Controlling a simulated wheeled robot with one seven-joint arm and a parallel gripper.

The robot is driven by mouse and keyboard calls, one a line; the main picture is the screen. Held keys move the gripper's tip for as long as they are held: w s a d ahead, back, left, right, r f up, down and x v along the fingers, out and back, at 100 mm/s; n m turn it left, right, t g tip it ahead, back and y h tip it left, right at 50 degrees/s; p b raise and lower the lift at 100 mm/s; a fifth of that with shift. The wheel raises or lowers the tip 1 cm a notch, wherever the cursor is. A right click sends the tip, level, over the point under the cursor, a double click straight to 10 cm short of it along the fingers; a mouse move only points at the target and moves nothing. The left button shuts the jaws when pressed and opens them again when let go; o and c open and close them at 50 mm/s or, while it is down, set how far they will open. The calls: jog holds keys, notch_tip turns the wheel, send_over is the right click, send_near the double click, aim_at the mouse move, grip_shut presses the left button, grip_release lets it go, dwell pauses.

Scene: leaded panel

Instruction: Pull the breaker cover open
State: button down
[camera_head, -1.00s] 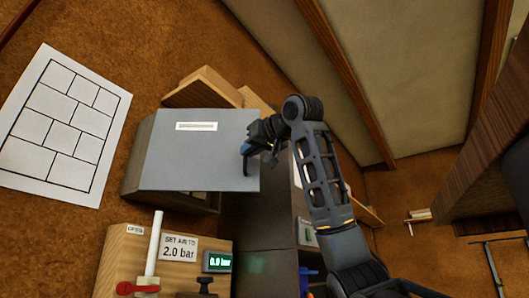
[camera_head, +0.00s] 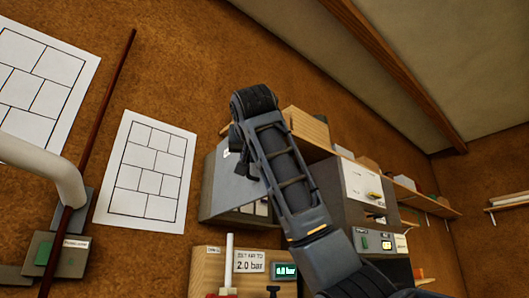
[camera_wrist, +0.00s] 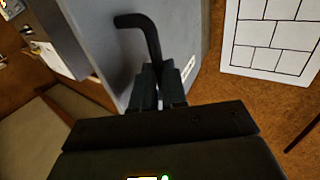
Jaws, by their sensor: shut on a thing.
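The breaker cover (camera_head: 232,187) is a grey panel on a box on the brown wall, left of my arm in the head view. It stands out from the box, with pale parts (camera_head: 262,208) showing below it. In the wrist view the grey cover (camera_wrist: 105,45) fills the upper middle. Its black bent handle (camera_wrist: 140,22) runs down between my fingers. My gripper (camera_wrist: 158,80) is shut on this handle, close to the cover face. In the head view my arm hides the grip and part of the cover.
A control panel (camera_head: 210,262) with a 2.0 bar sign and a green display is below the box. A white-fronted cabinet (camera_head: 365,190) and shelves are right of my arm. A white pipe (camera_head: 40,160) is at far left. A white chart (camera_head: 147,170) hangs left of the box.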

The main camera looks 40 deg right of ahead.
jog(key=shift+w+a+f, duration=0.1)
jog(key=shift+w+f, duration=0.25)
jog(key=c, duration=1.6)
grip_release()
jog(key=shift+o, duration=0.8)
jog(key=shift+w+f, duration=0.1)
jog(key=shift+w, duration=0.1)
jog(key=shift+o, duration=1.4)
jog(key=shift+s+r, duration=0.15)
jog(key=shift+r, duration=0.05)
jog(key=shift+s, duration=0.1)
jog(key=b+v, duration=0.2)
jog(key=v, duration=0.5)
jog(key=shift+s+a, duration=0.2)
